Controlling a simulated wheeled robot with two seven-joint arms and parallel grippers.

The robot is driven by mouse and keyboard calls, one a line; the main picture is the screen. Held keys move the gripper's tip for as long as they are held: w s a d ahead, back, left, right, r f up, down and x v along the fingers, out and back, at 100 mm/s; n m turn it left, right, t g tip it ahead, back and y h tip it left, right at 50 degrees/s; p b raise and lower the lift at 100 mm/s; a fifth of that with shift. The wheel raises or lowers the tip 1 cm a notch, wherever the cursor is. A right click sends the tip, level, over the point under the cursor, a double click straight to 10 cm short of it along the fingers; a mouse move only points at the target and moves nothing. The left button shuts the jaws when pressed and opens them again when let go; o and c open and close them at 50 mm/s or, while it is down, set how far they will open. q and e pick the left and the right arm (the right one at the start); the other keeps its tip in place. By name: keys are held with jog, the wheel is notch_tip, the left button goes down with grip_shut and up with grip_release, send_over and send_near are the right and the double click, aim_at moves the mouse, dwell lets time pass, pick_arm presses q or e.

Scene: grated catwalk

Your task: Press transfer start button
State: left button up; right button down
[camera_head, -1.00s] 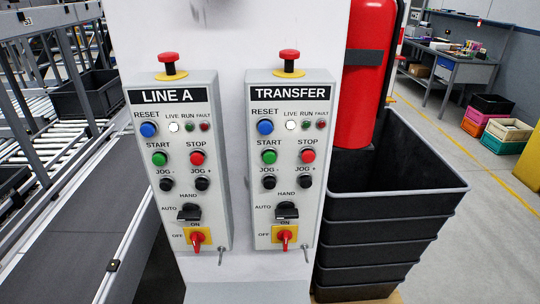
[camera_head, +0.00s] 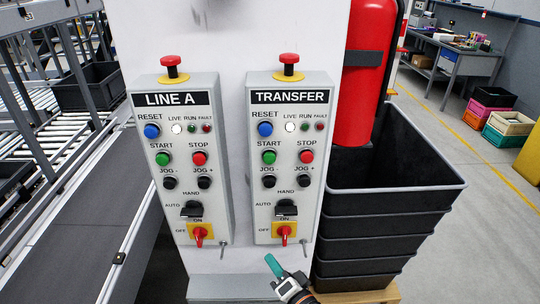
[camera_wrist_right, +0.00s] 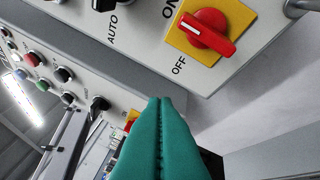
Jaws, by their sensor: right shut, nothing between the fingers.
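The TRANSFER panel (camera_head: 319,205) is the right one of two grey control boxes. Its green START button (camera_head: 269,157) sits left of the red STOP button (camera_head: 306,157) and below the blue RESET button (camera_head: 265,129). My right gripper (camera_head: 270,260), with teal fingers, is at the bottom of the head view, below the TRANSFER panel and well apart from START. In the right wrist view its fingers (camera_wrist_right: 161,102) are shut and empty. A red rotary switch (camera_wrist_right: 207,30) on a yellow plate is near them; START cannot be made out there. My left gripper is out of view.
The similar LINE A panel (camera_head: 220,205) stands to the left. Red mushroom buttons top both panels, including TRANSFER (camera_head: 289,60). A red cylinder (camera_head: 368,80) and stacked black bins (camera_head: 380,225) are close on the right. A conveyor (camera_head: 90,230) is at left.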

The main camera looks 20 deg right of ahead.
jog(key=s+r+m+t+y, duration=0.1)
jog(key=r+t, duration=0.2)
jog(key=r, duration=0.9)
jog(key=s+r+m+t+y+p, duration=0.1)
jog(key=s+r+m+t+y, duration=0.1)
jog(key=r, duration=1)
jog(key=shift+s+a+r+m+t, duration=0.15)
jog(key=shift+a+r+m+t, duration=0.15)
jog(key=shift+a+t, duration=0.1)
jog(key=b, duration=0.1)
send_near(269, 158)
jog(key=w+a+r, duration=0.3)
jog(key=r, duration=0.1)
jog(key=shift+w+d+f, duration=0.1)
jog(key=shift+w, duration=0.35)
jog(key=shift+w, duration=0.1)
jog(key=shift+w+d, duration=0.15)
jog(key=shift+w, duration=0.15)
